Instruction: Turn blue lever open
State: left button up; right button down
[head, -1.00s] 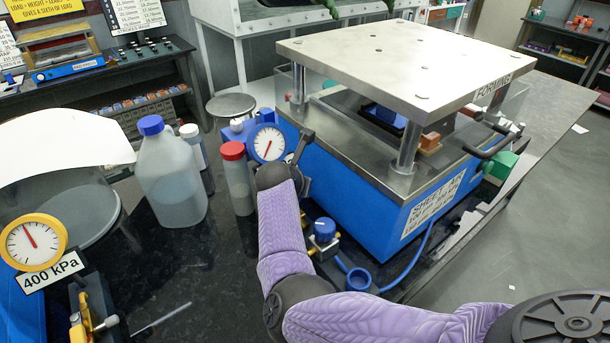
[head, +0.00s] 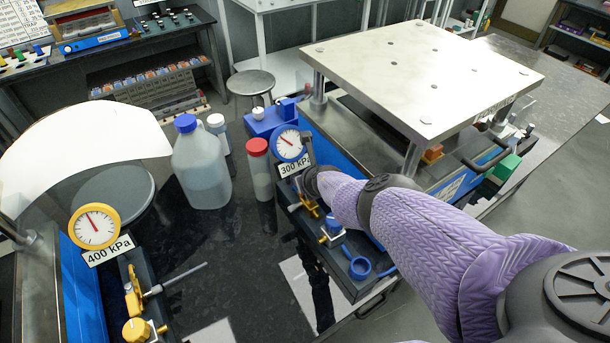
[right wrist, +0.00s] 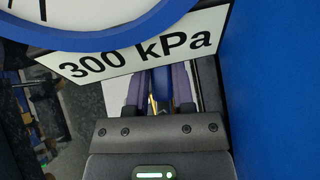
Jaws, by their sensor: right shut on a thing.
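The blue lever (right wrist: 162,88) shows in the right wrist view as a narrow blue strip below the 300 kPa label (right wrist: 143,43). My right gripper (right wrist: 160,92) is shut on it, with one finger on each side. In the head view my right arm comes in from the right and ends beside the blue-rimmed gauge (head: 290,144), over brass fittings (head: 309,206). The lever cannot be made out there behind my gripper. My left gripper is not in view.
A blue-topped regulator (head: 332,225) and blue ring (head: 360,268) sit close below my right arm. The forming press (head: 420,70) stands behind it. A red-capped bottle (head: 259,170) and blue-capped jug (head: 202,165) stand left. A yellow 400 kPa gauge (head: 95,226) is at far left.

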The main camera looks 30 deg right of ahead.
jog(key=shift+s+a+f+n+y, duration=0.15)
jog(key=shift+a+n+y, duration=0.15)
jog(key=shift+n+y, duration=0.3)
jog(key=shift+c, duration=2.4)
grip_release()
jog(key=shift+r, duration=0.2)
jog(key=p+v, duration=0.9)
jog(key=p, duration=0.4)
jog(key=shift+s+r+p, duration=0.2)
jog(key=shift+r+p, duration=0.05)
jog(key=shift+p, duration=0.1)
